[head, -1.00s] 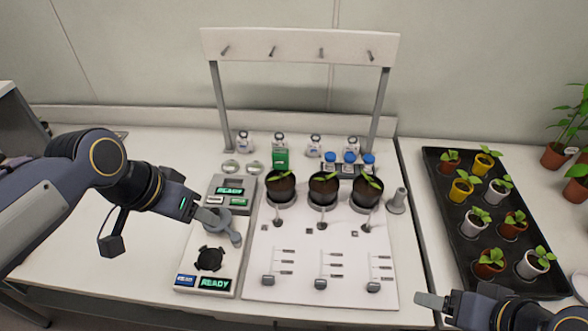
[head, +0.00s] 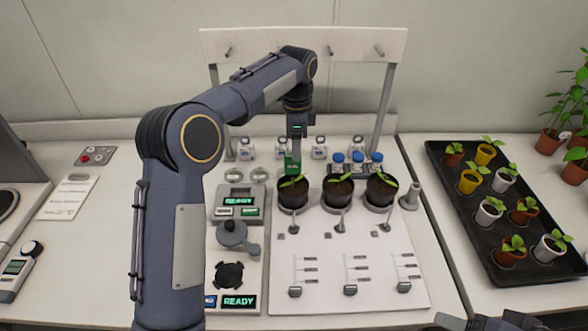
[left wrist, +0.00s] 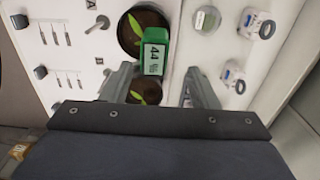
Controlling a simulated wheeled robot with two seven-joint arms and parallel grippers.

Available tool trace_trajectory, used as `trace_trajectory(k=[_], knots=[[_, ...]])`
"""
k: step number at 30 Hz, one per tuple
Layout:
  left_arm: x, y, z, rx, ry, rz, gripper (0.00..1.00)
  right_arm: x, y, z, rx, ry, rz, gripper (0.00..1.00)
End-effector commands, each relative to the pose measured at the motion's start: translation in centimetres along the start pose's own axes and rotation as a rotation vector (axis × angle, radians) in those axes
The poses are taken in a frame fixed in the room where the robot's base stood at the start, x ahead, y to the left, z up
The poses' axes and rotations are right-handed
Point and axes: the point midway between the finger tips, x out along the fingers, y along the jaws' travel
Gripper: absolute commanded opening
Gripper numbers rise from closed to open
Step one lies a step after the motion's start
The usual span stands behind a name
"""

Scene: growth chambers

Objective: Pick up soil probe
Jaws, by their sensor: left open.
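The soil probe appears to be the green block (head: 292,164) standing behind the left dark pot. In the left wrist view the green probe (left wrist: 155,50) shows a "44" reading on its top. My left gripper (head: 297,146) points down right over it in the head view. In the left wrist view the open fingers of my left gripper (left wrist: 160,74) lie either side of the probe's near end, and I see no contact. The probe's lower part is hidden. A finger of my right gripper (head: 450,322) shows at the bottom edge; its opening cannot be seen.
Three dark pots with seedlings (head: 338,192) stand close in front of the probe. White bottles (head: 319,148) and blue-capped vials (head: 357,158) stand beside it. A rack with pegs (head: 300,44) rises behind. A black tray of potted plants (head: 466,216) is at right.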

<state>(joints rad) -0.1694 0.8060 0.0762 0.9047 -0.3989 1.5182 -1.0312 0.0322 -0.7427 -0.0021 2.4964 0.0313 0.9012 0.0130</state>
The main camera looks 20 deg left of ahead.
Motion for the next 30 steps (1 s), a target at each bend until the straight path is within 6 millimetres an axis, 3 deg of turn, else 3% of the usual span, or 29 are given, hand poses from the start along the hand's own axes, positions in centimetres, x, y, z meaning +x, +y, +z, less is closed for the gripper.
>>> trace_trajectory(k=[12, 21, 30], knots=[[5.4, 0.8, 0.8, -0.002, 0.001, 0.002, 0.55, -0.6, -0.3, -0.3, 0.0, 0.0, 0.0, 0.67], [6.0, 0.8, 0.8, -0.003, 0.003, -0.001, 0.55, -0.6, -0.3, -0.3, 0.0, 0.0, 0.0, 0.67], [6.0, 0.8, 0.8, -0.003, 0.003, -0.001, 0.17, -0.6, -0.3, -0.3, 0.0, 0.0, 0.0, 0.67]])
